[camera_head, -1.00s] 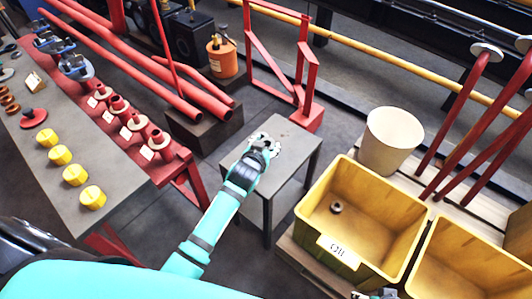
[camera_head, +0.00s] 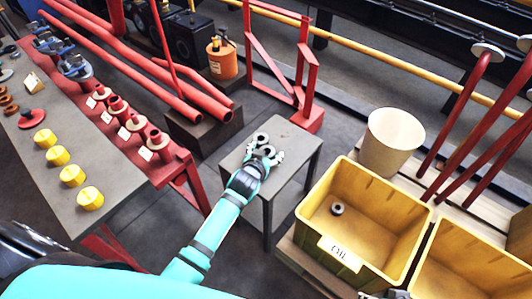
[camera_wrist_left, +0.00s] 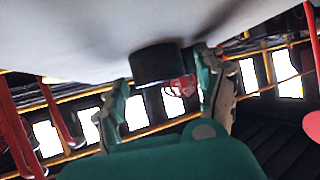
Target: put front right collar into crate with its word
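On the small grey table (camera_head: 295,140), a grey ring-shaped collar (camera_head: 261,138) lies toward the back. A second collar (camera_head: 268,151) sits nearer, between the spread fingers of my left gripper (camera_head: 265,157). In the left wrist view, a dark round collar (camera_wrist_left: 158,63) shows between my left fingers (camera_wrist_left: 165,90), which look open around it; contact is unclear. The yellow crate (camera_head: 397,232) right of the table has a white word label (camera_head: 340,254), apparently "OIL", and another collar (camera_head: 337,209) inside. My right gripper (camera_head: 386,294) is barely visible at the bottom edge.
A second yellow crate (camera_head: 432,262) adjoins at right. A cream bucket (camera_head: 392,140) stands behind the crates. A red frame (camera_head: 276,60) rises behind the table. At left, a bench (camera_head: 110,170) holds yellow pieces and red flanged parts.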

